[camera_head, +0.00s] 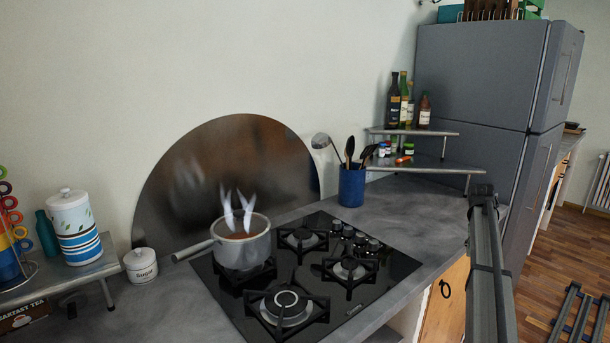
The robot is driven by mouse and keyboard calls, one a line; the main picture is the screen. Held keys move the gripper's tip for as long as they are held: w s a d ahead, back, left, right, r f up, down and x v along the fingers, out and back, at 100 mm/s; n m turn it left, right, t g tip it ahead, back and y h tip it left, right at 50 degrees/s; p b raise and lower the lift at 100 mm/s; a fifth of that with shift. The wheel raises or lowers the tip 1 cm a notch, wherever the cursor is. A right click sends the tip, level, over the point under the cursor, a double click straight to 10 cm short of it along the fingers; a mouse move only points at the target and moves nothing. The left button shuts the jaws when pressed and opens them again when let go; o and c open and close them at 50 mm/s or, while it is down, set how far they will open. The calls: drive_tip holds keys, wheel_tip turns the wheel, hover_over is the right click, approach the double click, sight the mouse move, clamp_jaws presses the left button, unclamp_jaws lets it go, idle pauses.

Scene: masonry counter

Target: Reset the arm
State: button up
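My gripper is not in this view, so its opening and anything in it cannot be seen. A dark grey upright bar stands at the lower right, in front of the counter edge; I cannot tell whether it is part of my arm. A grey saucepan (242,247) sits on the back left burner of the black gas hob (376,285). Its handle points left, and pale wisps like steam or flame rise above its reddish-brown contents. The other burners are bare.
The grey counter (416,218) holds a blue utensil cup (351,187), a sugar jar (141,266) and a striped canister (75,228) on a small shelf. Bottles (393,102) stand on a corner shelf. A grey fridge (475,75) stands right. Wooden floor shows at lower right.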

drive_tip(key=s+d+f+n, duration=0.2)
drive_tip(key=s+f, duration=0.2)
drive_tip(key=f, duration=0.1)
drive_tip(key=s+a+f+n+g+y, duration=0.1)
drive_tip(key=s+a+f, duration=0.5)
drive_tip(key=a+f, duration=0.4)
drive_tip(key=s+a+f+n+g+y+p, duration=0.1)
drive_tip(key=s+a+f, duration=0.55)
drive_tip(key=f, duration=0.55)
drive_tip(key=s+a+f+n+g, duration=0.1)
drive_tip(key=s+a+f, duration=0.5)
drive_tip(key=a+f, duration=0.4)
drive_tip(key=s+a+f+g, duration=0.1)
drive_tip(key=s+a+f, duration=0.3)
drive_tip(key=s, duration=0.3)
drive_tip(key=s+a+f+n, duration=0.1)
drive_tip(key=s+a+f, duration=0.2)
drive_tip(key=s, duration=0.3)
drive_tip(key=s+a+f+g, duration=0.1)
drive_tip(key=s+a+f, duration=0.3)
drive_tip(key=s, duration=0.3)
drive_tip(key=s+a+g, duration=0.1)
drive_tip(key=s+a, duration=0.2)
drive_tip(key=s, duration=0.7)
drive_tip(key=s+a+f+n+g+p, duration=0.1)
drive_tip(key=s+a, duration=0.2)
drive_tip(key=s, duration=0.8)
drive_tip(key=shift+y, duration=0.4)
